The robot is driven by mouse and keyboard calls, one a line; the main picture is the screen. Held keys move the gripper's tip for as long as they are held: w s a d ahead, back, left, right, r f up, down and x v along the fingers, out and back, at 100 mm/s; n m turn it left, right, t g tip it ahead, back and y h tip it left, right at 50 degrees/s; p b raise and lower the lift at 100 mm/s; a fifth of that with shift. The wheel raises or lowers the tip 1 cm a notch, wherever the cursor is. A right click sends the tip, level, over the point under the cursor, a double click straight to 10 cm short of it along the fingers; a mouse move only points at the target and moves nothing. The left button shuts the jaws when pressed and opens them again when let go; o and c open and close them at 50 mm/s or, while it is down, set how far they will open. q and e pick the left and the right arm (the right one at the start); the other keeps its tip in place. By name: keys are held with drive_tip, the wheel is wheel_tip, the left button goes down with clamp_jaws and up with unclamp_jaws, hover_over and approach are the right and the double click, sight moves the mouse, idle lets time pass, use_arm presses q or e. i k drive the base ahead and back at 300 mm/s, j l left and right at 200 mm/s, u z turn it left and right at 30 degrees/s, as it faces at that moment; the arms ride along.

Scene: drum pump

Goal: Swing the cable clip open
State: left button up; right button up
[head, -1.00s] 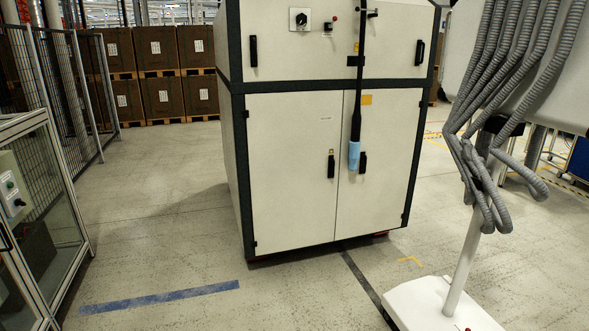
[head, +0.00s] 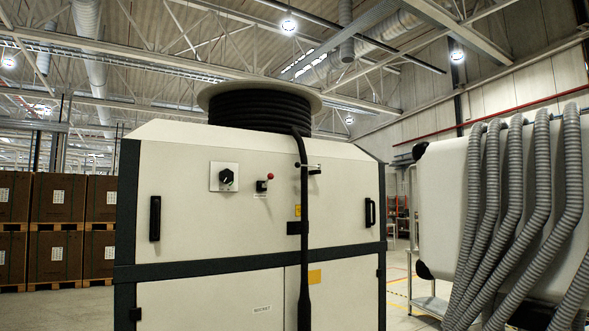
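A thick black cable (head: 303,200) comes off a coil (head: 259,108) on top of a white cabinet and hangs down its front. A small dark crossbar fitting (head: 314,169) with a pale knob lies across the cable near the top of the front panel. Lower down, a black block (head: 293,228) sits at the cable against the panel. I cannot tell for certain which of these two is the cable clip, or whether it is latched. Neither gripper is in view.
The white cabinet (head: 200,224) has a rotary switch (head: 226,177), a small red-knobbed lever (head: 265,182) and black handles (head: 155,218). Grey ribbed hoses (head: 540,200) hang on a pale panel at right. Stacked brown boxes (head: 72,211) stand at back left.

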sight(297, 164)
drive_tip(key=i+j+z, duration=0.25)
drive_tip(key=i+j, duration=0.3)
drive_tip(key=i, duration=0.15)
drive_tip(key=i+j+z, duration=0.2)
drive_tip(key=i+j, duration=0.4)
drive_tip(key=i+j+z, duration=0.25)
drive_tip(key=i+j, duration=0.3)
drive_tip(key=j, duration=0.3)
